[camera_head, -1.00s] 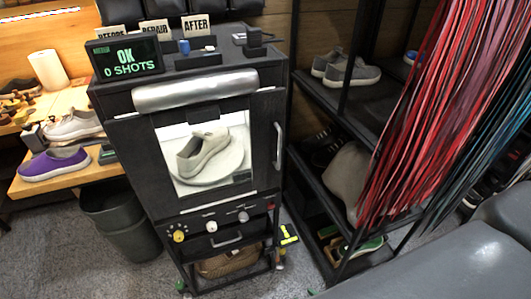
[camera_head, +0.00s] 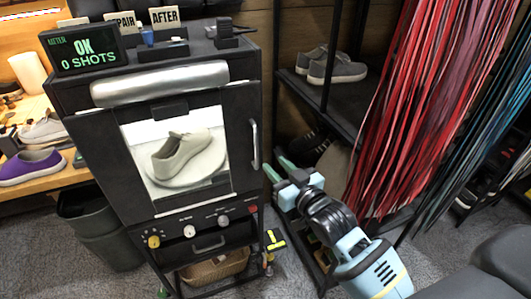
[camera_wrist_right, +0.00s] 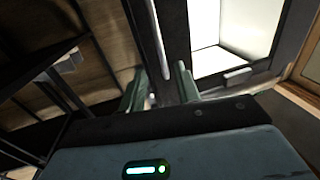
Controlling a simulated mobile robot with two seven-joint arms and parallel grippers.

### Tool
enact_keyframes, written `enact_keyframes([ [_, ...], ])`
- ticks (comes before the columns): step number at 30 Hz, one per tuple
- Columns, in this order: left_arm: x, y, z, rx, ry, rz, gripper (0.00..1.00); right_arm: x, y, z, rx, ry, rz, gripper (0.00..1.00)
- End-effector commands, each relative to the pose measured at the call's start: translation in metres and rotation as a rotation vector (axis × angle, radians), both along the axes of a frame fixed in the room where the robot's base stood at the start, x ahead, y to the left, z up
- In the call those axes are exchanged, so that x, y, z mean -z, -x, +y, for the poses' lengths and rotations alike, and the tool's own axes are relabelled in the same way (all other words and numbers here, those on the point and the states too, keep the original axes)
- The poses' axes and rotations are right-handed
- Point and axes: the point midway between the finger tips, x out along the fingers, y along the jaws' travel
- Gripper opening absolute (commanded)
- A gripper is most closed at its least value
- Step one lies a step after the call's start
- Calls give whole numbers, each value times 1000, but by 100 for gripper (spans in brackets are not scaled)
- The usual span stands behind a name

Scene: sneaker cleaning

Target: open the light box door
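The light box (camera_head: 90,150) is a black cabinet with a bright window showing a beige sneaker (camera_head: 182,152) on a white disc. Its door is shut. The silver vertical door handle (camera_head: 254,145) is on the door's right side. My right gripper (camera_head: 277,168) is just right of the handle's lower end, its greenish fingers apart and empty. In the right wrist view, the handle (camera_wrist_right: 155,38) runs down between the two fingers of my gripper (camera_wrist_right: 160,86); I cannot tell whether they touch it. My left gripper is not in view.
A black shelf rack with grey sneakers (camera_head: 336,67) stands right of the box, close to my right arm. Red laces (camera_head: 420,110) hang farther right. A wooden bench with a purple shoe (camera_head: 30,168) and a dark bin (camera_head: 95,222) are at left.

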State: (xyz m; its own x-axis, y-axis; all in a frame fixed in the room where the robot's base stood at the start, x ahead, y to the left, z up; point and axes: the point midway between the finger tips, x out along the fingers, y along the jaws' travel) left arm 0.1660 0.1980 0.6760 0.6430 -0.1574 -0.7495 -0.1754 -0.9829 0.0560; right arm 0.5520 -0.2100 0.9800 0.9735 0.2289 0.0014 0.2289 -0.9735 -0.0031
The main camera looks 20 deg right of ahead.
Motion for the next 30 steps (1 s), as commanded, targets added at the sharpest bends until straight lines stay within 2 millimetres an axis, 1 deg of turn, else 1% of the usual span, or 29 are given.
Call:
enact_keyframes([
  [4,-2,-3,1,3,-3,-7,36,-1,-2,1,0,0,-1,32],
  [7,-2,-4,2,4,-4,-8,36,-1,-10,2,0,1,-2,32],
  [15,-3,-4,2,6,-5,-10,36,-1,-48,11,1,1,-1,32],
  [21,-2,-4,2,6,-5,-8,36,-1,-68,16,0,1,0,32],
  [25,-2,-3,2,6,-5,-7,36,0,-74,18,0,1,0,32],
  [30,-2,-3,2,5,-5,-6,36,0,-76,18,0,1,0,32],
])
